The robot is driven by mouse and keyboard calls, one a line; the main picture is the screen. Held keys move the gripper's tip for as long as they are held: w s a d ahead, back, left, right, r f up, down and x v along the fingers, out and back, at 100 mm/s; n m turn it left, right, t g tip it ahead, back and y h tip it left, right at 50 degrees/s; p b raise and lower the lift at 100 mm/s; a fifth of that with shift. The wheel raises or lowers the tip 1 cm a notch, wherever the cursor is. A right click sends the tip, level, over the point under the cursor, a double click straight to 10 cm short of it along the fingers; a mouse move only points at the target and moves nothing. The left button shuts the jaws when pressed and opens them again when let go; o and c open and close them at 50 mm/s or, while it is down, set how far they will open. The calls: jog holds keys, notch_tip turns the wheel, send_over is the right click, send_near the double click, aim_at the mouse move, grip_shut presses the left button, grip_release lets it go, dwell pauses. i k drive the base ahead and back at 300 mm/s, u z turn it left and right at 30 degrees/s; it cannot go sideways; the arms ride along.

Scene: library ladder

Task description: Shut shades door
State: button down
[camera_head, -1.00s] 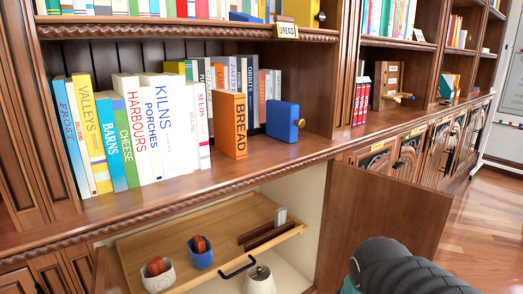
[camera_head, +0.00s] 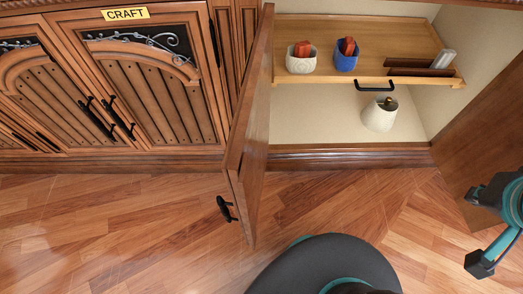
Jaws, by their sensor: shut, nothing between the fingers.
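The open cupboard (camera_head: 345,145) is at the upper right of the head view. Its left door (camera_head: 252,130) stands swung out toward me, seen nearly edge-on, with a black knob (camera_head: 226,208) low on its outer face. Its right door (camera_head: 487,130) is also swung open at the right edge. No label reading "shades" shows. A pale lampshade-like object (camera_head: 380,115) stands inside under the pull-out shelf. My gripper (camera_head: 484,194) is at the right edge, in front of the right door's lower part, shut and empty. Whether it touches that door is unclear.
The pull-out shelf (camera_head: 360,75) has a black handle (camera_head: 375,87) and holds a white pot (camera_head: 301,62), a blue pot (camera_head: 346,58) and dark strips. Shut doors labelled CRAFT (camera_head: 125,14) are at left. The wooden floor (camera_head: 120,235) between is clear.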

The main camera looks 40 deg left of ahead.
aim_at(244, 165)
jog(key=z, duration=1.15)
jog(key=k, duration=1.05)
jog(key=u, duration=1.05)
jog(key=k, duration=0.3)
jog(key=u, duration=0.85)
